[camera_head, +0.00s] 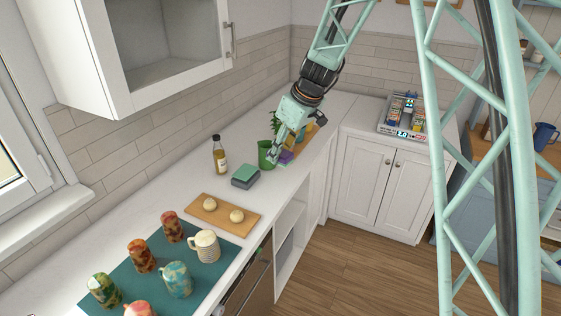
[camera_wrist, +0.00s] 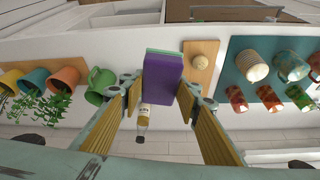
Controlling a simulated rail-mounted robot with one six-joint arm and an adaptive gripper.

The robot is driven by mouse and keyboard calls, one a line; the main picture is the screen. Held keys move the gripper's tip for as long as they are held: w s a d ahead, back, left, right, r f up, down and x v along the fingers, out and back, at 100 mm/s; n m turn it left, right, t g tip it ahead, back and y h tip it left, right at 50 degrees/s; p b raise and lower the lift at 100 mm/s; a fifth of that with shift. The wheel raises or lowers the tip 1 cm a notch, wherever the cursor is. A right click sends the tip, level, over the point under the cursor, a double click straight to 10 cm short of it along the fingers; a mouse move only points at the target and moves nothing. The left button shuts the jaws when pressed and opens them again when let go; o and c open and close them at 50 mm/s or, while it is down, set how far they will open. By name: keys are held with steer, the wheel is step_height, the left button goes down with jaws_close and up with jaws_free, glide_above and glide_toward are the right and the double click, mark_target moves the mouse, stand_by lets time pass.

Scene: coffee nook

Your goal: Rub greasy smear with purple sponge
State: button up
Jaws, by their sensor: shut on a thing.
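My gripper (camera_head: 282,155) is over the counter near its far end in the head view. In the wrist view, my gripper (camera_wrist: 160,90) has its two fingers on either side of the purple sponge (camera_wrist: 164,78), shut on it. The sponge has a thin green layer along one edge. In the head view only a small patch of the purple sponge (camera_head: 286,157) shows below the fingers. I cannot make out a greasy smear in either view; the sponge and gripper hide part of the counter.
A green mug (camera_head: 265,154) with potted plants beyond it stands close to my gripper. A grey-green block (camera_head: 245,177), an upright bottle (camera_head: 219,157) and a wooden board (camera_head: 205,216) with two round items are nearer. Several mugs stand on a teal mat (camera_head: 152,262).

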step_height(320, 180, up, 13)
steer(key=m+p, duration=0.1)
steer(key=p, duration=0.4)
steer(key=shift+w+t, duration=0.3)
steer(key=shift+f, duration=0.1)
steer(key=shift+s+a, duration=0.1)
steer(key=shift+a, duration=0.05)
